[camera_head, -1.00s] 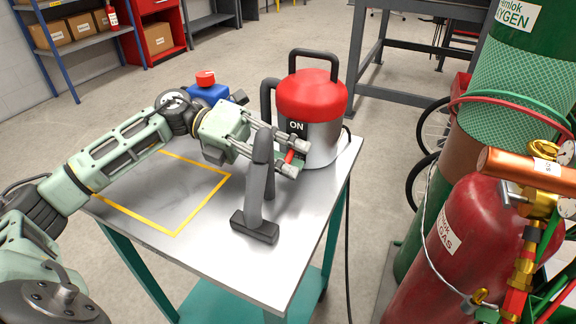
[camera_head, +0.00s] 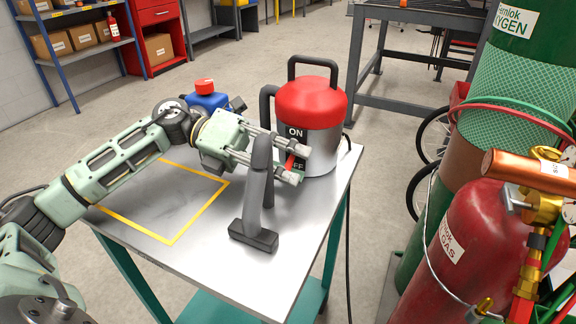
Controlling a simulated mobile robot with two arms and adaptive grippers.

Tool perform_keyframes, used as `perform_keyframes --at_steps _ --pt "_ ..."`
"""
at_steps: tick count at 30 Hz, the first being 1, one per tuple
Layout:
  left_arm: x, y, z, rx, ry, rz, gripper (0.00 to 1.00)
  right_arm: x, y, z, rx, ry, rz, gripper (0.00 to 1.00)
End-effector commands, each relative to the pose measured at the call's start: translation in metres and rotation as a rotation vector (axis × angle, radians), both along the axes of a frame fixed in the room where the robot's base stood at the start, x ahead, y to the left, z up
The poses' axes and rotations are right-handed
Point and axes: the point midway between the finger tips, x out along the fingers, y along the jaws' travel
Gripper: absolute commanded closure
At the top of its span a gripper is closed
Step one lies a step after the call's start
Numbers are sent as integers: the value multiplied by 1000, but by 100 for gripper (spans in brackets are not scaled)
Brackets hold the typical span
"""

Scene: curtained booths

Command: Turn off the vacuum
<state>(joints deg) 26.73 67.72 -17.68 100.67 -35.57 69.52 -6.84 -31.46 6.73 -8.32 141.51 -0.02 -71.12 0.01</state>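The vacuum (camera_head: 323,140), a grey canister with a red lid, black handle and black hose, stands upright at the table's far right corner. Its front has an ON label (camera_head: 296,132) and, below it, a partly hidden OFF label (camera_head: 298,166). A small red switch lever (camera_head: 290,161) shows between these labels. My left gripper (camera_head: 297,164) is in front of this panel, its two fingers spread above and below the lever. I cannot tell whether a finger touches the lever. The vacuum's grey floor nozzle (camera_head: 253,236) stands in front of the gripper and hides part of it. My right gripper is not in view.
The metal-topped table (camera_head: 215,262) has a yellow taped outline at left. A blue item with a red cap (camera_head: 207,94) is behind my arm. A red gas cylinder (camera_head: 465,240) and green oxygen cylinder (camera_head: 515,90) stand at right. A black cord hangs beside the table.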

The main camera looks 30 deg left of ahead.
Motion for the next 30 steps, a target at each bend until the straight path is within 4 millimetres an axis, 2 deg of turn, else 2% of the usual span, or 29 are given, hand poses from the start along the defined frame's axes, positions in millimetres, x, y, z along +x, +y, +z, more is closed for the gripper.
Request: perform_keyframes --at_steps 8,11,21,25,30 --pt "0 7 1 0 2 3 72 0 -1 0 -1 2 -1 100" --pt "-2 22 4 2 1 5 72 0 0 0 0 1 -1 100" --pt "-11 90 18 1 0 4 72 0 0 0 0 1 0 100" --pt "-13 107 21 0 1 2 72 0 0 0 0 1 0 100" --pt "-15 117 23 0 0 0 72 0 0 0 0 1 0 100"
